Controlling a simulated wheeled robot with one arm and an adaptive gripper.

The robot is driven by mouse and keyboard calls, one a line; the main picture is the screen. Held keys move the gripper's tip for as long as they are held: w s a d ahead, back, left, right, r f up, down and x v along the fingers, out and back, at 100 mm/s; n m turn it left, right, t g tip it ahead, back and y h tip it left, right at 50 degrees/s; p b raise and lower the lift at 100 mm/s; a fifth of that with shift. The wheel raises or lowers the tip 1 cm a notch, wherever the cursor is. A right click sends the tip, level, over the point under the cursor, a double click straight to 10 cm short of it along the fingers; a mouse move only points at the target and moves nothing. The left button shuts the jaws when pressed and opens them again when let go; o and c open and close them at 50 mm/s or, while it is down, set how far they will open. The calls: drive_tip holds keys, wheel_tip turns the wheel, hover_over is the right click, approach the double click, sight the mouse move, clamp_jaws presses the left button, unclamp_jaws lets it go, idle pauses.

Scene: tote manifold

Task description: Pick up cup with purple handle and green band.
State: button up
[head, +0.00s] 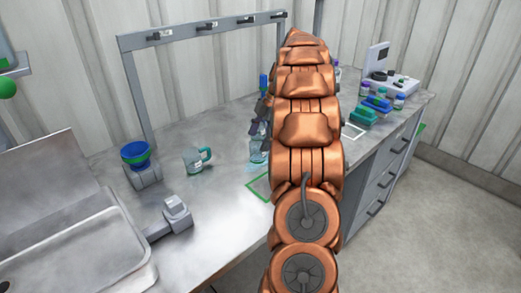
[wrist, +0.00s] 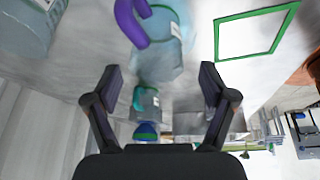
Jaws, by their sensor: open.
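The cup with the purple handle and green band (wrist: 168,58) is clear and shows at the top of the wrist view, its purple handle on the left. It lies ahead of my open gripper (wrist: 160,78), roughly between the lines of the two fingers, with nothing gripped. In the head view my gripper (head: 258,122) is partly hidden by my copper arm. A clear cup (head: 257,149) stands on the bench just below it; its handle and band are hidden or too small to tell there.
A cup with a teal handle (head: 193,161) stands to the left, near a blue and green bowl (head: 136,152) on a grey stand. A green square outline (wrist: 219,40) marks the bench. Jars and blocks (head: 377,104) stand at the right. A sink (head: 75,235) is at front left.

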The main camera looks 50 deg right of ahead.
sight(251, 157)
drive_tip(key=shift+d+p+x, duration=0.1)
drive_tip(key=shift+p+x, duration=0.2)
drive_tip(key=shift+x, duration=0.85)
drive_tip(key=shift+d+p+x, duration=0.15)
drive_tip(key=shift+p+x, duration=0.1)
drive_tip(key=shift+x, duration=0.95)
drive_tip(key=c, duration=1.2)
